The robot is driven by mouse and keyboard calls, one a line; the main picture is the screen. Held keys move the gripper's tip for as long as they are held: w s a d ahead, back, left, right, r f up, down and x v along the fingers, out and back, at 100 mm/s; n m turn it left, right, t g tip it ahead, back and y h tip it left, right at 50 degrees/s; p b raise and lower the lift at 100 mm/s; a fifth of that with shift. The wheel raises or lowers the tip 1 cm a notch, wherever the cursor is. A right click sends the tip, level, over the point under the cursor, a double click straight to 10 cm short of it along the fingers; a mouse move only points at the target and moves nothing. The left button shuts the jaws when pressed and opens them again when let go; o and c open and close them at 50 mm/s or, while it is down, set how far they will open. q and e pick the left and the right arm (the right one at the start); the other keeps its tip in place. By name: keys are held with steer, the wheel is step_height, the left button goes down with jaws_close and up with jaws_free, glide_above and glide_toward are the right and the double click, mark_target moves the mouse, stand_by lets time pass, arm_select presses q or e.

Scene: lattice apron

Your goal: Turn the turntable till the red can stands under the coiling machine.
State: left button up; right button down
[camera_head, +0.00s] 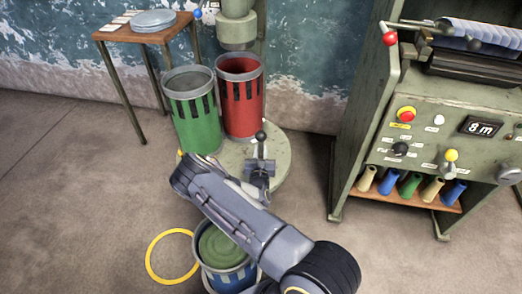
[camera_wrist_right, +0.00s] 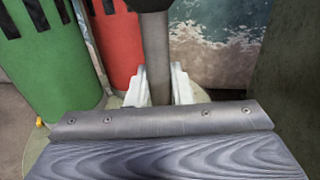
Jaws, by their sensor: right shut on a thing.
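The red can (camera_head: 242,103) stands upright on the round pale-green turntable (camera_head: 279,153). It appears directly below the green coiling machine head (camera_head: 238,27), with a small gap between. A green can (camera_head: 196,118) stands left of it on the turntable. My right gripper (camera_head: 260,165) is shut on the turntable's upright handle (camera_head: 260,137), which has a black knob. In the right wrist view, the grey post (camera_wrist_right: 156,65) stands between the pale fingers (camera_wrist_right: 158,88), with the red can (camera_wrist_right: 117,45) and green can (camera_wrist_right: 52,65) behind. My left gripper is out of view.
A blue can (camera_head: 232,277) with a green top stands beneath my right arm, partly hidden. A yellow ring (camera_head: 152,262) lies on the floor beside it. A small wooden table (camera_head: 112,33) stands back left. A green control cabinet (camera_head: 350,130) stands right, with clear floor between.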

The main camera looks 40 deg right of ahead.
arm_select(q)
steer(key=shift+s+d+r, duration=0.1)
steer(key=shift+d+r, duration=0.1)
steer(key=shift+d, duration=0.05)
arm_select(e)
steer(key=shift+s+d, duration=0.1)
steer(key=shift+d, duration=0.2)
steer(key=shift+d+r, duration=0.1)
steer(key=c, duration=1.3)
jaws_free()
steer(key=shift+d, duration=0.1)
steer(key=shift+c, duration=0.2)
arm_select(q)
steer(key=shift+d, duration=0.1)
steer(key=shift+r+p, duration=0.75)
steer(key=shift+p, duration=0.1)
arm_select(e)
steer(key=v, duration=0.8)
